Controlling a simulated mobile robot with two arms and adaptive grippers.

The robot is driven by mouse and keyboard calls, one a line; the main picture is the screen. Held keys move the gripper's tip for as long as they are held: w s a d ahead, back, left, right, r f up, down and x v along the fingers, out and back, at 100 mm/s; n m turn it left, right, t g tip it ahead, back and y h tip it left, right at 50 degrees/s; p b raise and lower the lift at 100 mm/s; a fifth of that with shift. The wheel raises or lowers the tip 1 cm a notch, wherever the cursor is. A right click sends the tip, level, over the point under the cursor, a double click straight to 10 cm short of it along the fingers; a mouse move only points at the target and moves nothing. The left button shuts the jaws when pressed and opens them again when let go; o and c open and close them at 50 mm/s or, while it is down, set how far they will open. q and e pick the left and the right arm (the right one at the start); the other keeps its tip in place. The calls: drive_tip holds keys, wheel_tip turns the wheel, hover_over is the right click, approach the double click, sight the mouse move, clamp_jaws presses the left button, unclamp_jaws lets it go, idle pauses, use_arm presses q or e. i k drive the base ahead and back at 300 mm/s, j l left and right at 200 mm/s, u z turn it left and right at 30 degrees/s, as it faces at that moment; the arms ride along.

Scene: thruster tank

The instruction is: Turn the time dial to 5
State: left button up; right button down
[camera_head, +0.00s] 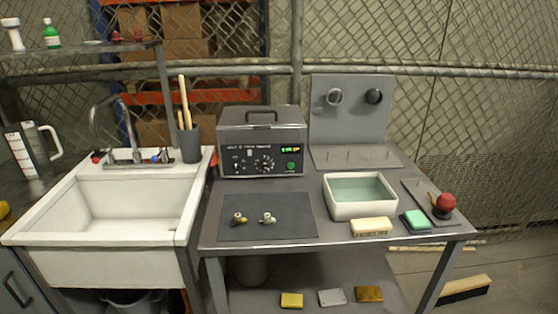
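A grey box-shaped machine (262,140) with a lid handle stands at the back left of the steel table. Its dark front panel carries a round time dial (264,164) with markings around it, too small to read. A small lit green display (290,150) and a green button (291,166) are on the right of the panel. The dial's setting cannot be read from here. Neither of my grippers shows in the head view.
A white sink (130,210) stands left.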

sight(264, 165)
drive_tip(key=i+l, duration=0.1)
drive_tip(key=l, duration=0.25)
drive_tip(key=i+l, duration=0.15)
drive_tip(key=l, duration=0.2)
drive_tip(key=i+l, duration=0.1)
drive_tip(key=l, duration=0.25)
drive_tip(key=i+l, duration=0.1)
drive_tip(key=l, duration=0.3)
drive_tip(key=j+u, duration=0.05)
